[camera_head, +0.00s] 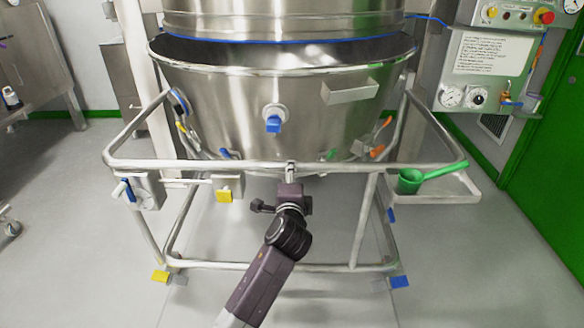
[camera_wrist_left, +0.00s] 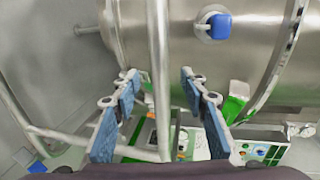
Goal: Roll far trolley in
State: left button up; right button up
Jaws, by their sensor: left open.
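The trolley is a steel tubular frame (camera_head: 360,235) carrying a wide steel bowl (camera_head: 225,105). The bowl's open rim shows below a steel cylinder (camera_head: 285,22) with a blue ring at its lower edge. My left gripper (camera_head: 290,171) is at the middle of the trolley's front rail (camera_head: 220,165). In the left wrist view the rail (camera_wrist_left: 160,40) passes between the two blue-padded fingers of the left gripper (camera_wrist_left: 160,80). The fingers are open, with gaps showing beside the rail. My right gripper is not in view.
A green scoop (camera_head: 409,181) lies on the trolley's right side tray (camera_head: 455,188). A control panel (camera_head: 485,52) stands behind right, beside a green door (camera_head: 552,130). A steel bench (camera_head: 32,58) is at the left. Grey floor (camera_head: 75,220) is clear at front left and right.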

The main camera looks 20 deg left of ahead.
pick_arm(q)
jog(key=b+x, duration=0.2)
jog(key=x, duration=0.4)
jog(key=shift+w+f, duration=0.15)
jog(key=shift+w, duration=0.05)
jog(key=shift+w+a, duration=0.2)
jog(key=shift+w, duration=0.35)
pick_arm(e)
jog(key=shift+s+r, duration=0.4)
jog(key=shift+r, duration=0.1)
pick_arm(q)
jog(key=shift+c, duration=0.4)
grip_shut()
